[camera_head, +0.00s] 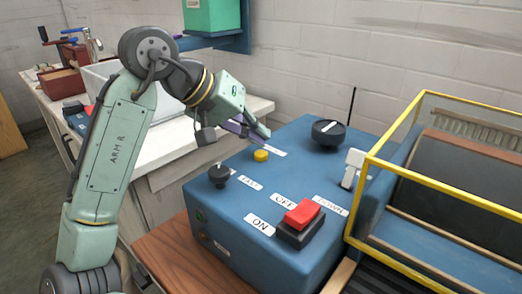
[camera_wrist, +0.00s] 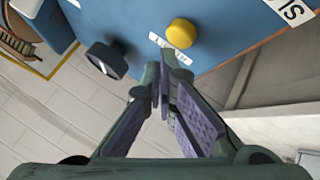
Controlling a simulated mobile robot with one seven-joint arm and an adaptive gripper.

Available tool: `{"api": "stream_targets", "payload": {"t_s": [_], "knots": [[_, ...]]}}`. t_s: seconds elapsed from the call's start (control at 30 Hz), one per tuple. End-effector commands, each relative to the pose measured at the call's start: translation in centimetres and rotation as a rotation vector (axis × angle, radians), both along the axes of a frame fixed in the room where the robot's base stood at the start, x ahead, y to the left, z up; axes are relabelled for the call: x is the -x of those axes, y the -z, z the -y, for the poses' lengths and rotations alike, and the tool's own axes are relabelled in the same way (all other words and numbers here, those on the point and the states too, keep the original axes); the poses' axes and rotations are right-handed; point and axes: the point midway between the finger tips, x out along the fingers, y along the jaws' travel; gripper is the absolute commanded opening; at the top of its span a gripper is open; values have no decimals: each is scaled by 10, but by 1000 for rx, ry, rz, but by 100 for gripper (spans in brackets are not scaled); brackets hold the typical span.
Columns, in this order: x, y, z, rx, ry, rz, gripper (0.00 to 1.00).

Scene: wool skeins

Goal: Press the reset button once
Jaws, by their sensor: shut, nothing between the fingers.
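A round yellow button (camera_head: 261,155) stands on the blue control box (camera_head: 222,162), with a small white label beside it that I cannot read; I take it for the reset button. My gripper (camera_head: 262,136) is shut and empty, and it hangs just behind and above the button in the head view. In the wrist view the button (camera_wrist: 181,33) lies ahead of my closed fingertips (camera_wrist: 163,68), slightly to their right. The fingertips appear apart from it, partly over the label.
The box also carries a large black dial (camera_head: 328,133), a small black knob (camera_head: 219,175), a white lever (camera_head: 353,167) and a red rocker switch (camera_head: 302,213) by OFF and ON labels. A yellow-framed guard (camera_head: 398,128) stands at right. A white-topped bench (camera_head: 172,140) lies behind my arm.

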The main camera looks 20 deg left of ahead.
Motion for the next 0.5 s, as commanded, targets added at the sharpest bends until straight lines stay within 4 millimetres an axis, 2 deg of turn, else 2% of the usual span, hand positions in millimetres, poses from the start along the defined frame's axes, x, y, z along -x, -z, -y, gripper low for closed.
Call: {"api": "stream_targets", "payload": {"t_s": [0.17, 0.5], "knots": [[0, -7, 0, 0, 0, 0, 0], [0, -42, 0, 0, 1, 1, 0]]}}
